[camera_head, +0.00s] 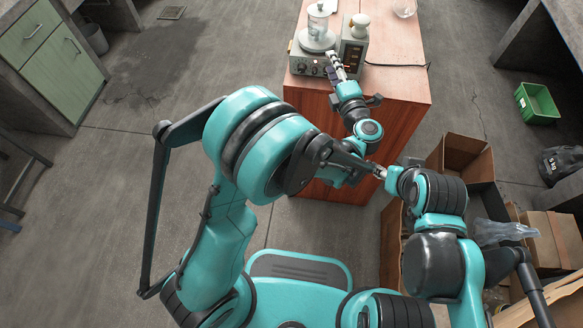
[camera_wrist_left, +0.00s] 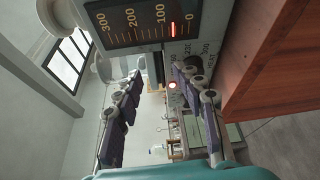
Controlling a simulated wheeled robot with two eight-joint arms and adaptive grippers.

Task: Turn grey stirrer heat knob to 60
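The grey stirrer (camera_head: 309,62) stands on the wooden cabinet with a round plate and a clear vessel (camera_head: 318,22) on top. Its front has several small knobs. In the left wrist view, a dark scale panel (camera_wrist_left: 135,20) reads 300 to 0, with a red mark between 100 and 0. The knob's pointer is unreadable. My right arm (camera_head: 438,193) is in view, its fingers unclear.
A second grey device (camera_head: 353,40) with a rounded white top stands close on the right of the stirrer. A cable (camera_head: 398,65) crosses the cabinet top (camera_head: 398,88). A glass flask (camera_head: 404,8) stands at the back. Cardboard boxes (camera_head: 466,155) lie to the right.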

